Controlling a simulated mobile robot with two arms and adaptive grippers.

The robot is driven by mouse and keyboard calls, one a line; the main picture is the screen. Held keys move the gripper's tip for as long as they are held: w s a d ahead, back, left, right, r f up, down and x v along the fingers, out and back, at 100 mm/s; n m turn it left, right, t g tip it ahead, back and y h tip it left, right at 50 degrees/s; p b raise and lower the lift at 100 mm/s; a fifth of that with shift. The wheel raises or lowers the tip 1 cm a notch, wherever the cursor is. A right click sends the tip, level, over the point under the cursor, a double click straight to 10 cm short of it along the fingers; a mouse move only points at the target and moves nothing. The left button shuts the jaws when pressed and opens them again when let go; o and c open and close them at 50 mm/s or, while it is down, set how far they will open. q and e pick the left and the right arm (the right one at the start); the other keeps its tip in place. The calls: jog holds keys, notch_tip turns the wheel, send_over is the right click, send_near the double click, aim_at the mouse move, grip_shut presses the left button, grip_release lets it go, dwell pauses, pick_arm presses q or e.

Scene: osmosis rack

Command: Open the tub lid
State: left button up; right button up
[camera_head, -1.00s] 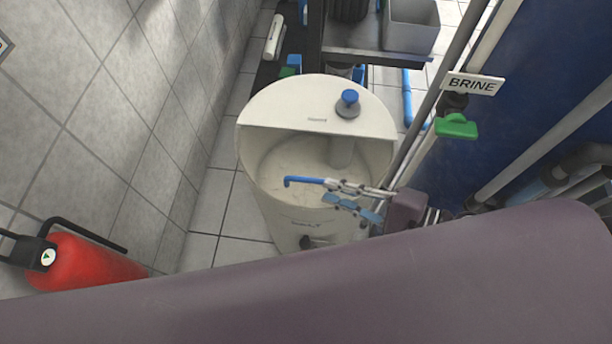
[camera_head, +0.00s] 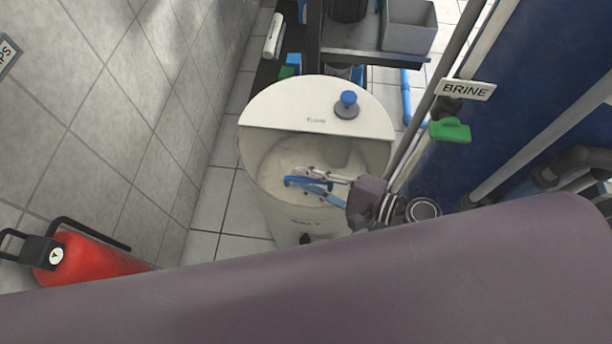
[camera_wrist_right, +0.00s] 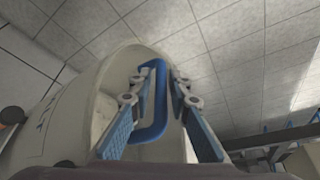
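The off-white round tub (camera_head: 270,195) stands on the tiled floor. A pale half-round cover (camera_head: 290,112) with a blue-topped knob spans its back half. The front half shows the pale inside; I cannot tell if a clear lid panel covers it. A blue bent handle (camera_head: 292,181) shows over this front half. My right gripper (camera_head: 308,179) reaches in from the right at the handle. In the right wrist view the handle (camera_wrist_right: 159,100) lies between the blue-padded fingers (camera_wrist_right: 158,80), which stand apart on either side of it. My left gripper is not in view.
A grey pipe and a green valve handle (camera_head: 450,131) under a BRINE sign (camera_head: 466,90) stand right of the tub. A red extinguisher (camera_head: 85,262) is by the left wall. A grey bin (camera_head: 409,28) sits behind. Bare floor lies left of the tub.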

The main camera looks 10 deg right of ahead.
grip_shut()
jog(key=r+m+p, duration=0.1)
jog(key=r+p, duration=0.1)
jog(key=p, duration=0.1)
jog(key=w+r+m+g+p, duration=0.1)
jog(key=r+p, duration=0.1)
jog(key=p, duration=0.2)
jog(key=w+r+m+g+p, duration=0.1)
jog(key=r+p, duration=0.1)
jog(key=p, duration=0.2)
jog(key=shift+w+d, duration=0.1)
jog(key=shift+d, duration=0.25)
jog(key=shift+w+d+r+p, duration=0.15)
jog(key=shift+w+r+p, duration=0.25)
jog(key=shift+w+r, duration=0.2)
jog(key=shift+w+d+r+p, duration=0.15)
jog(key=shift+w+r+p, duration=0.25)
jog(key=shift+w+r, duration=0.15)
